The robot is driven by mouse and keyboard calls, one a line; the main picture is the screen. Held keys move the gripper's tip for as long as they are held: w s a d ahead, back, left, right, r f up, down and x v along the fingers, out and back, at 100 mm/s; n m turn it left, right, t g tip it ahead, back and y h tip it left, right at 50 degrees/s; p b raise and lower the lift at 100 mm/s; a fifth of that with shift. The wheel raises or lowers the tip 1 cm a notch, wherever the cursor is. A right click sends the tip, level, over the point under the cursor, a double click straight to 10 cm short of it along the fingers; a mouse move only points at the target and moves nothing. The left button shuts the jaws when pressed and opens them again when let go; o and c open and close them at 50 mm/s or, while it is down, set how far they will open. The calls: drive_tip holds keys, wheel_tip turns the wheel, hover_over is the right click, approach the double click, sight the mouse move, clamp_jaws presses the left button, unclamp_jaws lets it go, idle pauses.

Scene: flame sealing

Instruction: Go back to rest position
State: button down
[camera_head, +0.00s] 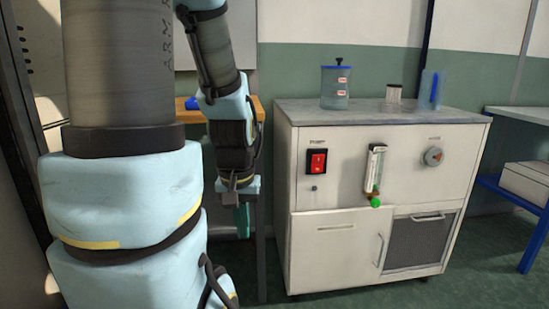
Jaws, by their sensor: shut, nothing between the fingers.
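My gripper (243,218) hangs at the end of my arm, left of the white cabinet, and points down. Its teal fingers look closed together, with nothing seen between them. The gripper is apart from the cabinet (305,232) and in front of a table leg. My own arm links fill the left side of the view and hide much of what stands behind them.
On the cabinet top stand a blue-lidded container (335,86), a small clear vessel (393,94) and a clear container with a blue item (431,90). The front has a red switch (317,161), flowmeter (375,170) and dial (433,156). A blue-framed table (515,188) stands right.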

wheel_tip(320, 180, up, 26)
drive_tip(key=p, duration=2.4)
drive_tip(key=shift+f, duration=0.15)
drive_tip(key=shift+w, duration=0.1)
